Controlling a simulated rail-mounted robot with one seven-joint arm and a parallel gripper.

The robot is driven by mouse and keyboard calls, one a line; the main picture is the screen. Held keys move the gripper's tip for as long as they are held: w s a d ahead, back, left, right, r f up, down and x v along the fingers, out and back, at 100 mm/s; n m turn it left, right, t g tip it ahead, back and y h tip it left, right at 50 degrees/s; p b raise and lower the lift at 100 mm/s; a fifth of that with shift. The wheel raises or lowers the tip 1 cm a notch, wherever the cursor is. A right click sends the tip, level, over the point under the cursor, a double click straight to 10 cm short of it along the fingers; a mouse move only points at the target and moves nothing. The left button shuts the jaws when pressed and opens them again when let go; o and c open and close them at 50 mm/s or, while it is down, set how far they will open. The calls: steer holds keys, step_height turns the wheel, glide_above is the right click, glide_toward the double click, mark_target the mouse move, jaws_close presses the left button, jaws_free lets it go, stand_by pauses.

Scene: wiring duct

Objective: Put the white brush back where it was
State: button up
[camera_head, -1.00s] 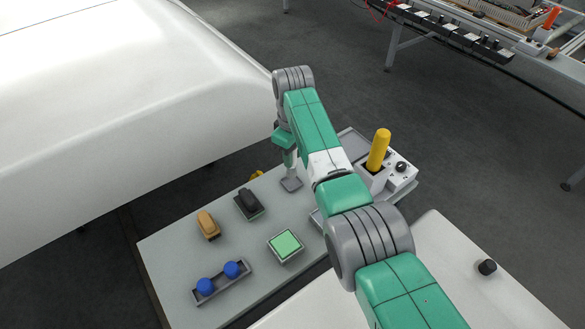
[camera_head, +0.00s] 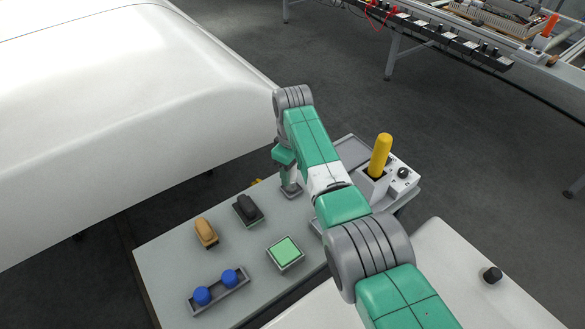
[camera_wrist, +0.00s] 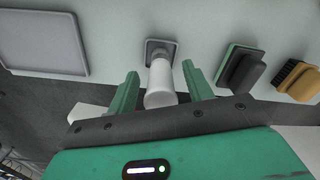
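In the wrist view, a white rounded, handle-like thing (camera_wrist: 160,92), which I take to be the white brush, stands on a small grey square base (camera_wrist: 161,43). Its lower end and any bristles are hidden. My gripper (camera_wrist: 160,69) has its two green fingers on either side of the white handle. A gap shows between each finger and the handle, so it is open around it. In the head view, the small grey base (camera_head: 291,191) is at the table's back, and my arm's end hides most of it.
A black brush (camera_head: 247,209), a tan brush (camera_head: 206,231), a green pad (camera_head: 286,252) and a tray with two blue knobs (camera_head: 219,291) stand on the grey table (camera_head: 160,262). A yellow handle (camera_head: 380,155) rises from a control box at right. A large white body lies beyond.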

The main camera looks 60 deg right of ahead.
steer(key=shift+r, duration=0.1)
step_height(320, 180, up, 12)
steer(key=p, duration=0.4)
steer(key=shift+r, duration=0.1)
stand_by(0.4)
